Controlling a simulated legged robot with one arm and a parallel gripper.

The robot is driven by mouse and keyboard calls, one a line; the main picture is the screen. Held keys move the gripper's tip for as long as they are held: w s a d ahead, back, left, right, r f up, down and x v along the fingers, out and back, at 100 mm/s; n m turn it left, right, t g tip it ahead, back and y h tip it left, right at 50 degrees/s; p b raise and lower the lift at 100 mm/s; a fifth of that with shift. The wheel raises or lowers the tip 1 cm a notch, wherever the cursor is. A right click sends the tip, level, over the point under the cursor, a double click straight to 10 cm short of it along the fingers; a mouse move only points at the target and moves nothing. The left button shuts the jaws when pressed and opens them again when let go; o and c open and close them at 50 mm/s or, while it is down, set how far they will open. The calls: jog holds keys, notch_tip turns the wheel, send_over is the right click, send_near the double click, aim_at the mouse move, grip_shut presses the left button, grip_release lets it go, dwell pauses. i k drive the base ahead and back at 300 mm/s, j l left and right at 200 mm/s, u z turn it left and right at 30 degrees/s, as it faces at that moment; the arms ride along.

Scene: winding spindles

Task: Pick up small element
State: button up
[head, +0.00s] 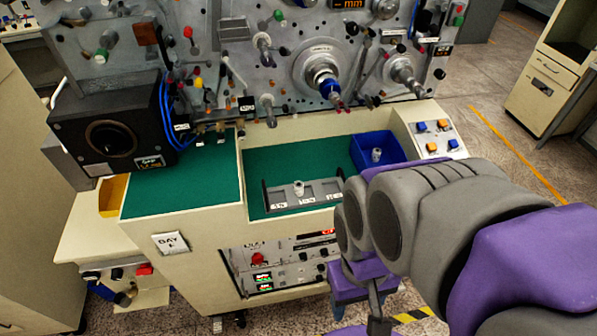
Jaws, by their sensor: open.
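A small whitish element (298,187) stands upright on a grey metal holder (283,199) with white labels, on the green work surface. A second small pale element (377,155) shows inside the blue bin (370,141) at the right of that surface. My grey and purple arm reaches in from the right and hides part of the holder's right end and of the bin's surroundings. My gripper (362,288) seems to be the purple and dark parts below the arm's grey joints, right of and below the holder. It is open and apart from both elements; its fingertips are hard to make out.
The machine's upright panel (215,65) with spindles and knobs rises behind the green surface. A black box (110,128) with a round opening stands at left. A button panel (437,135) is right of the bin. The green surface (185,187) at left is clear.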

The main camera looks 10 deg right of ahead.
aim_at(376, 153)
jog(key=j+z, duration=0.1)
jog(key=z, duration=0.35)
jog(key=j+z, duration=0.1)
jog(key=z, duration=0.35)
jog(key=j+z, duration=0.15)
jog(key=z, duration=0.75)
jog(key=k+j+z, duration=0.1)
jog(key=z, duration=0.35)
